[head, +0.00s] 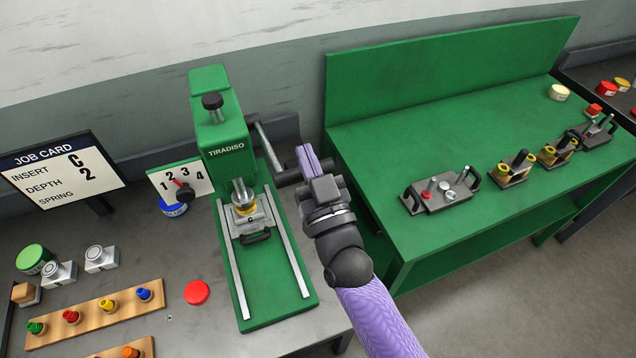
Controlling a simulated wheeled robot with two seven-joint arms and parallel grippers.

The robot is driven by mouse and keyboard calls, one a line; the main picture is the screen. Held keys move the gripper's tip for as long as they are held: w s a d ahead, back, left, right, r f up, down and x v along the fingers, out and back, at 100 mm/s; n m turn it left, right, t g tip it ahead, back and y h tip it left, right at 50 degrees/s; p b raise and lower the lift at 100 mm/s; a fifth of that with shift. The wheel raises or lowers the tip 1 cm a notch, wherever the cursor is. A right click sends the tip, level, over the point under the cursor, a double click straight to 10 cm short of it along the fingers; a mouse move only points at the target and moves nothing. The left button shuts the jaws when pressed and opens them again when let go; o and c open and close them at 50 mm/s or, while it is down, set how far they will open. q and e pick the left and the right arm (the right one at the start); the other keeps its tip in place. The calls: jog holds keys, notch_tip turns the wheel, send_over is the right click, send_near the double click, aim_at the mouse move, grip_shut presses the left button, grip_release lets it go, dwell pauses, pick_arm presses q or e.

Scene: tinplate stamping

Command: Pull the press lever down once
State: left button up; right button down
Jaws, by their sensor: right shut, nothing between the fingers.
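The green press (218,125), marked TIRADISO, stands on the grey bench. Its lever (266,145) is a grey rod on the press's right side, slanting down toward a dark grip (287,178). My right gripper (306,158) is shut with nothing between its fingers. It is at the right end of the grip and overlaps it in the picture; I cannot tell whether they touch. Under the ram, an insert marked C with a yellow ring (245,209) sits on the slide plate with a black handle (256,237). My left gripper is not in view.
A job card (66,172) reads insert C, depth 2. A dial (181,184) numbered 1 to 4 stands left of the press. A red button (197,292) and a wooden rack (93,315) of coloured pegs are on the bench. A green table (440,130) stands at right.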

pick_arm(q)
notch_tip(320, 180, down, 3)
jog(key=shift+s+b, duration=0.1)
jog(key=shift+b, duration=0.75)
pick_arm(e)
notch_tip(320, 180, down, 3)
jog(key=shift+r, duration=0.1)
pick_arm(q)
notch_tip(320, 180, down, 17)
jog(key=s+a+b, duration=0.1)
jog(key=b, duration=1.5)
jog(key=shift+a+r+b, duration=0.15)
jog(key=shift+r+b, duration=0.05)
jog(key=shift+b, duration=0.1)
pick_arm(e)
notch_tip(320, 180, down, 10)
jog(key=s+t+y, duration=0.1)
jog(key=t, duration=0.3)
jog(key=shift+s+d, duration=0.25)
jog(key=shift+s, duration=0.1)
